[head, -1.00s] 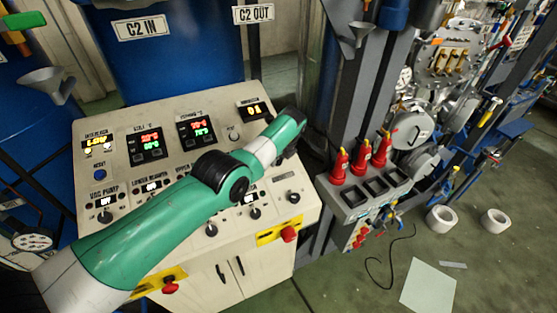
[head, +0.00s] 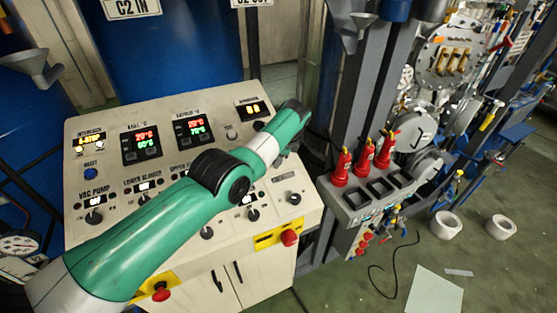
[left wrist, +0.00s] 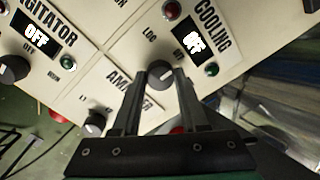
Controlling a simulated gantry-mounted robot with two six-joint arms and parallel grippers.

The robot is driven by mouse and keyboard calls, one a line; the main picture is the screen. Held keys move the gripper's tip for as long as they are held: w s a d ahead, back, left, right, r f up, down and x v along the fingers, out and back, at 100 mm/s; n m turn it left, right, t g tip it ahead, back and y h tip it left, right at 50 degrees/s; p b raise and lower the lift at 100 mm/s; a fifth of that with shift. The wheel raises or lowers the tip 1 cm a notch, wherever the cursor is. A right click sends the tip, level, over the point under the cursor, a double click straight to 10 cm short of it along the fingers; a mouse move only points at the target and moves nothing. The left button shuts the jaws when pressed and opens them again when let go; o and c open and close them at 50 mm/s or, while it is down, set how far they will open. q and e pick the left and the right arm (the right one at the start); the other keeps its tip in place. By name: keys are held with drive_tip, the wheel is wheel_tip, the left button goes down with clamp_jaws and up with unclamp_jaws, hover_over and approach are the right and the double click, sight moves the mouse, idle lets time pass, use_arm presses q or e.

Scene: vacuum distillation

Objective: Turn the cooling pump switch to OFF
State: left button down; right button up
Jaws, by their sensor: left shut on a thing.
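The cooling pump switch is a dark round knob (left wrist: 160,75) in the left wrist view, under the COOLING label (left wrist: 213,28). Its display (left wrist: 193,43) reads OFF, with a red lamp (left wrist: 172,10) and a green lamp (left wrist: 211,69) beside it. My left gripper (left wrist: 160,80) is shut on this knob, with one finger on either side. In the head view my left arm reaches over the control panel (head: 80,135), and the gripper (head: 282,158) is at its right side; the cooling knob is hidden there. My right gripper is not in view.
The AGITATOR display (left wrist: 36,35) and its knob (left wrist: 13,69) are beside the cooling group. Another knob (left wrist: 95,123) is close below. Red emergency buttons (head: 289,237) stick out at the panel's front.

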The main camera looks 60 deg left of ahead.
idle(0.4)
use_arm(q)
drive_tip(key=shift+c, duration=2.2)
unclamp_jaws()
drive_tip(key=shift+d+r+p, duration=0.15)
drive_tip(key=shift+r+p, duration=0.2)
drive_tip(key=shift+r, duration=0.2)
drive_tip(key=p+v, duration=0.1)
drive_tip(key=v, duration=0.1)
drive_tip(key=shift+d+r, duration=0.15)
drive_tip(key=shift+r, duration=0.1)
drive_tip(key=v, duration=0.8)
drive_tip(key=shift+b, duration=0.35)
